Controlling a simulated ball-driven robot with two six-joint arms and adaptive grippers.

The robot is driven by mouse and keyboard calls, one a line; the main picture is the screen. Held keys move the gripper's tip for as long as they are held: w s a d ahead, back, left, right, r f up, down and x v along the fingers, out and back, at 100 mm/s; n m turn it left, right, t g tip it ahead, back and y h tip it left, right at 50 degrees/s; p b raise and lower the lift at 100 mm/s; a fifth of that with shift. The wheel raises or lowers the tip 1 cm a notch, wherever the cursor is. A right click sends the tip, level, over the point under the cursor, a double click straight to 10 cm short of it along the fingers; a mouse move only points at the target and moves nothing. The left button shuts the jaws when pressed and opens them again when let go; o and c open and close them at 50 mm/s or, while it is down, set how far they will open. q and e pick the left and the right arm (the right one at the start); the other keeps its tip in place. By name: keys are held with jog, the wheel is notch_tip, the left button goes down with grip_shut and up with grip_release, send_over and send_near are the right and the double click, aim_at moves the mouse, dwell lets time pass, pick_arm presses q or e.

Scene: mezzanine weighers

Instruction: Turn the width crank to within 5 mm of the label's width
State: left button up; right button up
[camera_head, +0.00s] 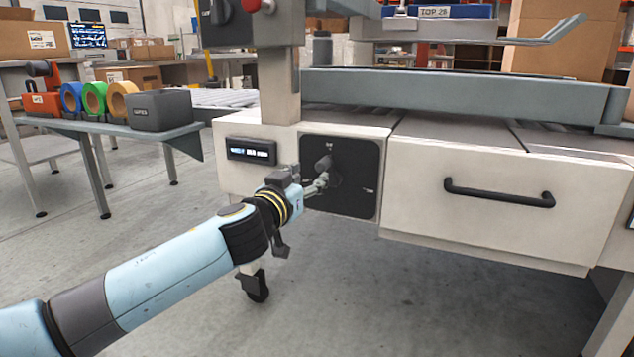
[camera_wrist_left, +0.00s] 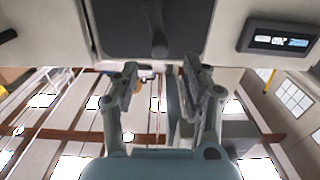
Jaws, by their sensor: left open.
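The width crank (camera_head: 324,162) has a dark knob standing out from a black square panel (camera_head: 352,200) on the front of the pale machine. In the left wrist view the knob (camera_wrist_left: 159,44) hangs in front of the panel (camera_wrist_left: 125,22). My left gripper (camera_head: 322,181) is just in front of the panel, close to the crank knob and slightly below it. In the left wrist view the fingers of the left gripper (camera_wrist_left: 165,82) are spread, with nothing between them. Whether a finger touches the crank is not clear. My right gripper is not in view.
A small lit display (camera_head: 251,150) sits left of the panel; its digits are too small to read. A drawer (camera_head: 500,215) with a black handle is at the right. A side table (camera_head: 110,128) with tape rolls stands at the left. The floor below is clear.

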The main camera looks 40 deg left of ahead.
aim_at(327, 161)
pick_arm(q)
jog(key=x, duration=1)
jog(key=shift+w+a, duration=0.15)
jog(key=shift+w, duration=0.15)
grip_shut()
